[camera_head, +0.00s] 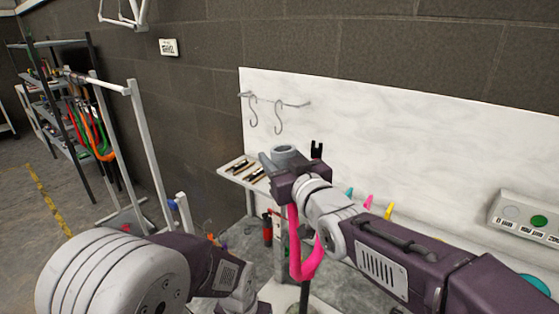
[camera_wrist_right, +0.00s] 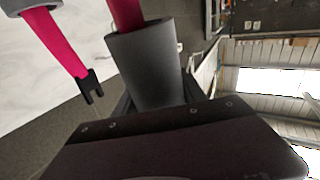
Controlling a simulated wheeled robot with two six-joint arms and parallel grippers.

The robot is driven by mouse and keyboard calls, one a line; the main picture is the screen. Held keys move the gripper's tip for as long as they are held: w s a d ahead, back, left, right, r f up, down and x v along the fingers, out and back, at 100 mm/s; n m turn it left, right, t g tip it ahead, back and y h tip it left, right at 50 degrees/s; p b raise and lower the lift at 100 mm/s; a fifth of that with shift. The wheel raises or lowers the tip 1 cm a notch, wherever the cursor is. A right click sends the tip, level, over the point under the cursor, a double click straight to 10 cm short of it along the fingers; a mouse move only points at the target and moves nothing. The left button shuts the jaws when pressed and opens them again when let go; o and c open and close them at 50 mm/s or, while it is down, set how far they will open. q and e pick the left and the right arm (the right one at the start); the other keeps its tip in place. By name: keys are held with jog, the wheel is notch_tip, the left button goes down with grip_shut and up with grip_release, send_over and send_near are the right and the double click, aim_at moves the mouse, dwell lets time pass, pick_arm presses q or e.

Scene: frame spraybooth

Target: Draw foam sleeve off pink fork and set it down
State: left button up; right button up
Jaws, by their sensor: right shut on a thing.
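The pink fork (camera_head: 301,272) hangs below that gripper as a U-shaped bend, partly hidden by the arm.
A small tray (camera_head: 236,169) with dark tools is behind the gripper. Two S-hooks (camera_head: 278,118) hang from a rail on the white panel (camera_head: 400,135). A button box (camera_head: 525,217) is at right. A white rack frame (camera_head: 145,145) and shelving (camera_head: 65,110) stand at left.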

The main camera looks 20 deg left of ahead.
jog(key=shift+r, duration=0.85)
jog(key=shift+s, duration=0.1)
jog(key=shift+p, duration=0.35)
jog(key=shift+a+r+p, duration=0.15)
jog(key=shift+r+p, duration=0.35)
jog(key=shift+r, duration=0.3)
jog(key=shift+a+r+p, duration=0.1)
jog(key=shift+r+p, duration=0.4)
jog(key=shift+r, duration=0.45)
jog(key=shift+d+r+p, duration=0.1)
jog(key=shift+r+p, duration=1.5)
jog(key=shift+r, duration=0.4)
jog(key=shift+r, duration=0.1)
